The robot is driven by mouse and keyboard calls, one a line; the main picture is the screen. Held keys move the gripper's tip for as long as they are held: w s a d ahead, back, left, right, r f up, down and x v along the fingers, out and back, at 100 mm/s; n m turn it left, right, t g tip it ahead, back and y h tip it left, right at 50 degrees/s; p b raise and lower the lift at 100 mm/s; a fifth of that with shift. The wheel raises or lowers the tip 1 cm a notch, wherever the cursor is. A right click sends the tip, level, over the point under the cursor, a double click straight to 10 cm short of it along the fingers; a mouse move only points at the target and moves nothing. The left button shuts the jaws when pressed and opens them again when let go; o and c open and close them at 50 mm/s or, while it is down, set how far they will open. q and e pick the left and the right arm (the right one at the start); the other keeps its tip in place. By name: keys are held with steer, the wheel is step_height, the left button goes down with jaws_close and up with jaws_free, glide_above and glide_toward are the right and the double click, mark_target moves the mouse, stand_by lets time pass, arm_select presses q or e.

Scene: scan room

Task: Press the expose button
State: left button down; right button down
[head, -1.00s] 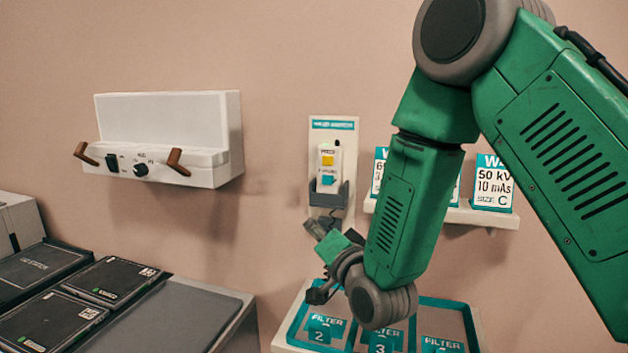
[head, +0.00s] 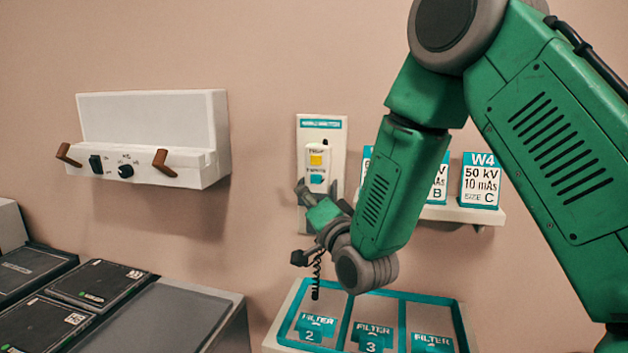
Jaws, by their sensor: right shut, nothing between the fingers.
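A white hand control (head: 318,158) with a yellow button (head: 316,160) above a teal button (head: 317,179) hangs in a holder on a pale wall plate (head: 334,135). The lettering beside the buttons is too small to read surely; the lower label looks like the expose one. My right gripper (head: 302,190) is shut and empty, its tip just below and left of the teal button, covering the lower part of the holder. I cannot tell whether it touches the control. My left gripper is not in view.
A white wall unit (head: 150,110) with two brown handles is at left. A shelf (head: 465,213) with setting cards (head: 480,183) is at right. A filter tray (head: 395,294) lies below my right wrist. Dark cassettes (head: 100,284) lie at lower left.

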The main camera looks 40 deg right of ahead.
mark_target(306, 174)
steer(key=w+d, duration=0.3)
steer(key=d, duration=0.1)
steer(key=shift+w+d, duration=0.3)
steer(key=shift+w, duration=0.1)
stand_by(1.2)
steer(key=shift+w+d+r, duration=0.1)
steer(key=shift+w+d, duration=0.1)
steer(key=shift+d, duration=0.05)
steer(key=shift+w+d, duration=0.25)
steer(key=shift+d, duration=0.05)
stand_by(0.7)
stand_by(0.3)
steer(key=shift+s+a, duration=0.55)
steer(key=shift+a, duration=0.05)
steer(key=shift+a, duration=0.1)
